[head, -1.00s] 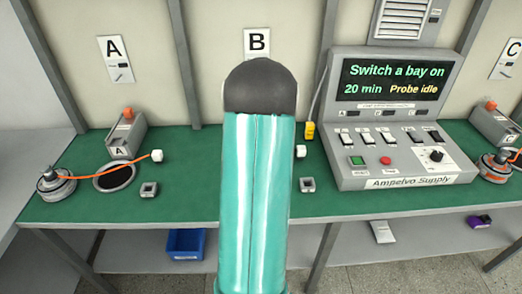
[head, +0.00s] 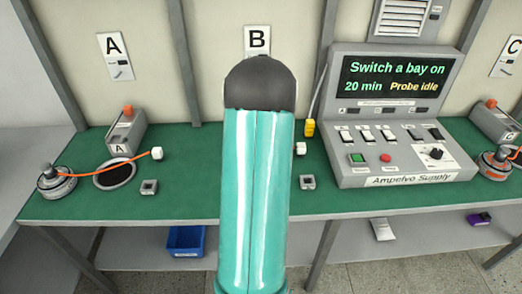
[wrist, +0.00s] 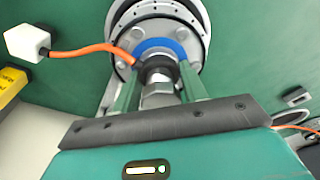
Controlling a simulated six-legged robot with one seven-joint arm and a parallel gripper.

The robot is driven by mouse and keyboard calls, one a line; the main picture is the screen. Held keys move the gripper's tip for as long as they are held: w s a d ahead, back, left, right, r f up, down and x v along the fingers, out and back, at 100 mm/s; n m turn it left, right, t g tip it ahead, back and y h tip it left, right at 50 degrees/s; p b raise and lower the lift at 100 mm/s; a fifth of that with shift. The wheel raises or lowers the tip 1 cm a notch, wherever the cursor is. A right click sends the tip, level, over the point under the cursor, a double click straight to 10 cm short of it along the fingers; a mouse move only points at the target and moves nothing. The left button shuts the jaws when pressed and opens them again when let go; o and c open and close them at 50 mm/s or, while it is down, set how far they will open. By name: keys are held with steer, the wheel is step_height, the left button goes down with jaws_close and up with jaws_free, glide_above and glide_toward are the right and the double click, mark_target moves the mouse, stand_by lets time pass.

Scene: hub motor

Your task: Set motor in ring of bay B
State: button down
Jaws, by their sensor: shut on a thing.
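The motor (wrist: 181,22) is a silver round hub with a blue collar and an upright axle, at the top of the wrist view. My gripper (wrist: 157,84) is shut on its axle, with a green finger on either side. An orange cable runs from the axle to a white plug (wrist: 27,43) lying on the green bench. A black, pale-edged round rim shows around the hub. I cannot tell whether this is the ring of bay B or how the motor sits in it. The bay B sign (head: 257,40) shows in the head view; my arm hides the motor, ring and gripper there.
Bay A's motor (head: 57,184) stands beside its empty ring (head: 115,174) at left. Bay C's motor (head: 497,165) is at right. The supply console (head: 400,120) stands right of my arm. A small grey socket block (head: 307,182) and a yellow connector (head: 309,129) are near bay B.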

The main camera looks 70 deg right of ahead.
steer(key=shift+d+f, duration=0.1)
steer(key=shift+f, duration=0.2)
steer(key=c, duration=0.8)
jaws_free()
steer(key=shift+c, duration=0.2)
steer(key=shift+o, duration=0.7)
steer(key=shift+f, duration=0.2)
steer(key=r, duration=0.4)
steer(key=s+r, duration=0.1)
steer(key=r, duration=0.4)
steer(key=s+a+r, duration=0.1)
steer(key=r, duration=0.4)
steer(key=shift+w, duration=0.1)
